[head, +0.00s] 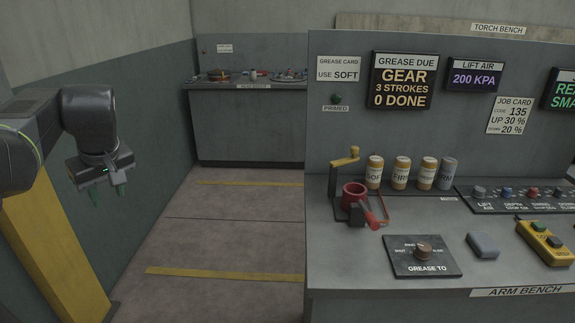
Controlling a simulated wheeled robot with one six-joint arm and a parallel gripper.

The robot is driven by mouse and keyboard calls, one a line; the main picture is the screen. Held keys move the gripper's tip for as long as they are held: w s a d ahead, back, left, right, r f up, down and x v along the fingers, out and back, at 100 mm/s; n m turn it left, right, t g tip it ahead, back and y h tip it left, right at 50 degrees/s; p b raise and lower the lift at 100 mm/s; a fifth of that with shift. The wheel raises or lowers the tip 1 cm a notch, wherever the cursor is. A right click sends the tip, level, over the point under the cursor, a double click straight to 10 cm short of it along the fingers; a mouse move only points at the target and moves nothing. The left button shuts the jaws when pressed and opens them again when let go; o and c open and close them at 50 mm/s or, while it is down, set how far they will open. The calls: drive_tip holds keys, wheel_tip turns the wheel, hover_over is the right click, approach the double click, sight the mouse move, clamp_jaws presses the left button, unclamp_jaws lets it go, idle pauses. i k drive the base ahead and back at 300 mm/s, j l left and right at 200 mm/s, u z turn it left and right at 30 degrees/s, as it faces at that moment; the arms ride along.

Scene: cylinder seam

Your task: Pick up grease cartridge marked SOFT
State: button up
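The grease cartridge marked SOFT (374,174) stands upright at the back left of the arm bench (340,262), an orange-yellow cylinder with a pale label. It is the leftmost in a row of similar cylinders. The one to its right (400,174) appears to read FIRM; the labels farther right are too small to read surely. My gripper (103,196) hangs at the far left, well away from the bench, with its two greenish fingers apart and nothing between them.
A red cup-like fixture (355,195) with a yellow crank (346,160) stands just left of and in front of the cartridges. A GREASE TO dial plate (422,268), a grey block (482,245) and a yellow button box (544,243) lie nearer. Open floor (220,235) separates my gripper from the bench.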

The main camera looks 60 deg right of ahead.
sight(375, 164)
drive_tip(key=i+j+z, duration=0.1)
drive_tip(key=i+z, duration=0.15)
drive_tip(key=i, duration=0.15)
drive_tip(key=i+j+z, duration=0.25)
drive_tip(key=i, duration=0.15)
drive_tip(key=i+l+z, duration=0.15)
drive_tip(key=z, duration=0.3)
drive_tip(key=i+z, duration=0.3)
drive_tip(key=z, duration=0.15)
drive_tip(key=i+z, duration=0.25)
drive_tip(key=z, duration=0.2)
drive_tip(key=i+z, duration=0.2)
drive_tip(key=z, duration=0.25)
drive_tip(key=i+l+z, duration=0.15)
drive_tip(key=i+z, duration=0.85)
